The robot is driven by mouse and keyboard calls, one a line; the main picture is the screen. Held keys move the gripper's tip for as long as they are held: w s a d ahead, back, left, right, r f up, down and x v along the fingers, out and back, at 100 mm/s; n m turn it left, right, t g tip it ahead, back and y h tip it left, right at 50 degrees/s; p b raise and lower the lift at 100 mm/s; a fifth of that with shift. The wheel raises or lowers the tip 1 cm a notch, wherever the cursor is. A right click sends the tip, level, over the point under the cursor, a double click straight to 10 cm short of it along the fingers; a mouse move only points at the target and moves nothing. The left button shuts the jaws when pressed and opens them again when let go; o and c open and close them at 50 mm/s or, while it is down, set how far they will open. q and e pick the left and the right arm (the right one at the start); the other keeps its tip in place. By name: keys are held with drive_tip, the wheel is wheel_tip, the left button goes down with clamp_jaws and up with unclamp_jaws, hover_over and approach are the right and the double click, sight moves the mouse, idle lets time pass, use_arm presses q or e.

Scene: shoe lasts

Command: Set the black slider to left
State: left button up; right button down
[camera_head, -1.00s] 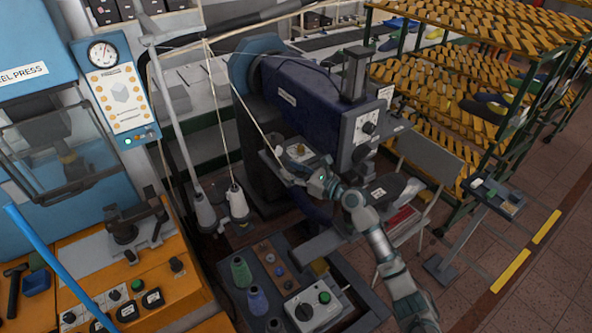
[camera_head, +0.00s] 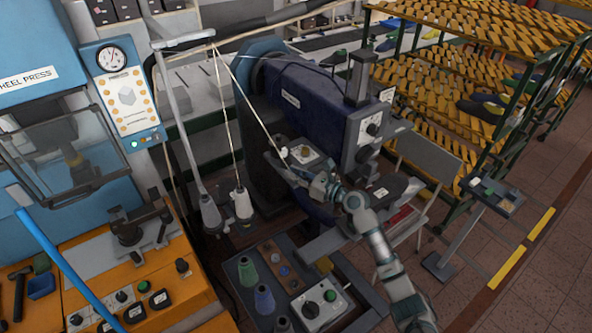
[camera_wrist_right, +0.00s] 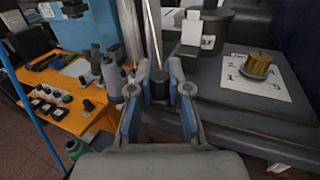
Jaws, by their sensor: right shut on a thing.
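My right gripper (camera_head: 277,163) reaches in from the lower right to the near side of the blue sewing machine (camera_head: 310,105). In the right wrist view its two fingers (camera_wrist_right: 160,88) are closed on a small black block, which I take to be the black slider (camera_wrist_right: 160,90). The fingers hide its sides, and its track cannot be made out. In the head view the slider is too small and covered to tell apart. My left gripper is not in view.
A brass knob on a white numbered plate (camera_wrist_right: 283,92) sits right of the gripper. A taut pale thread (camera_head: 250,105) runs down close to the fingers. Thread spools (camera_head: 265,298) and a control box (camera_head: 320,302) stand below. An orange workbench (camera_head: 195,287) is at left.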

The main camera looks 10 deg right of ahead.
drive_tip(key=shift+s+a, duration=0.15)
drive_tip(key=shift+a, duration=0.6)
drive_tip(key=c, duration=1.2)
unclamp_jaws()
drive_tip(key=shift+d+f, duration=0.1)
drive_tip(key=shift+d, duration=0.3)
drive_tip(key=shift+o, duration=0.5)
drive_tip(key=shift+d, duration=0.6)
drive_tip(key=shift+a+r, duration=0.15)
drive_tip(key=shift+r, duration=0.05)
drive_tip(key=shift+s, duration=0.1)
drive_tip(key=shift+s+d+f, duration=0.1)
drive_tip(key=shift+s+d, duration=0.1)
drive_tip(key=shift+s, duration=0.15)
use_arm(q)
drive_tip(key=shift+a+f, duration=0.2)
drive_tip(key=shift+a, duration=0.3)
use_arm(e)
drive_tip(key=v, duration=1)
drive_tip(key=shift+s+d, duration=0.2)
drive_tip(key=shift+d, duration=0.1)
